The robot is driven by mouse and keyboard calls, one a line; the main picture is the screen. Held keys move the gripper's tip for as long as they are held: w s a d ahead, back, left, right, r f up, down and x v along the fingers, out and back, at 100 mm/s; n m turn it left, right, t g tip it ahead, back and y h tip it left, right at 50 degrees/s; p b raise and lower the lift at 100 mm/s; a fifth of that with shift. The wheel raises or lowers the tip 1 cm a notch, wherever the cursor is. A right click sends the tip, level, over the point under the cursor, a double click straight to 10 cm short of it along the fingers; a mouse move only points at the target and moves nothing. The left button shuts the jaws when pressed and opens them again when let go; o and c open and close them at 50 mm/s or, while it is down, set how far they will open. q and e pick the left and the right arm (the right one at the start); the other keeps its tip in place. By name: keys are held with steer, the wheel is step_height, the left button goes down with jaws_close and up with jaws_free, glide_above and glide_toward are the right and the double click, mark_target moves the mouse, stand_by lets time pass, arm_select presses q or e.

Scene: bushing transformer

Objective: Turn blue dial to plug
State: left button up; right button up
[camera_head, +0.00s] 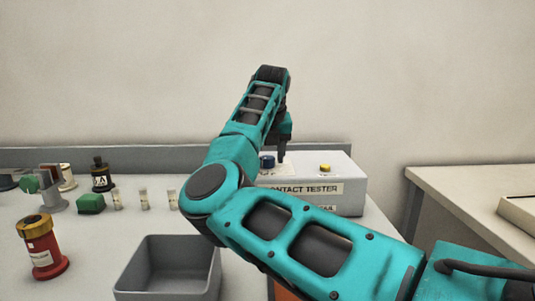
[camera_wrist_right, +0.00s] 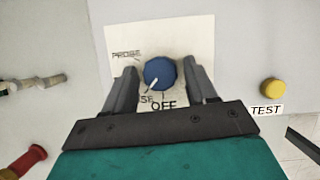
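The blue dial (camera_wrist_right: 160,73) sits on a white label plate (camera_wrist_right: 195,40) in the right wrist view. Its white pointer mark is at its lower left, towards a partly hidden label ending in "SE". "PROBE" shows at upper left and "OFF" below; no "plug" label is readable. My right gripper (camera_wrist_right: 164,84) is open, one finger on each side of the dial, with visible gaps. In the head view the dial (camera_head: 267,161) is on top of the grey contact tester (camera_head: 345,180), and my right gripper (camera_head: 283,152) points down beside it. My left gripper is not in view.
A yellow test button (camera_head: 325,167) is right of the dial. A grey open bin (camera_head: 168,250), a red and gold spool-like part (camera_head: 42,248), a green block (camera_head: 91,204) and small vials stand on the table at left. Another table (camera_head: 480,190) is at right.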

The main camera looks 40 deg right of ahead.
steer(key=c, duration=0.9)
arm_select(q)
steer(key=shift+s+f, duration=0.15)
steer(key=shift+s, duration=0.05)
arm_select(e)
steer(key=shift+o, duration=0.2)
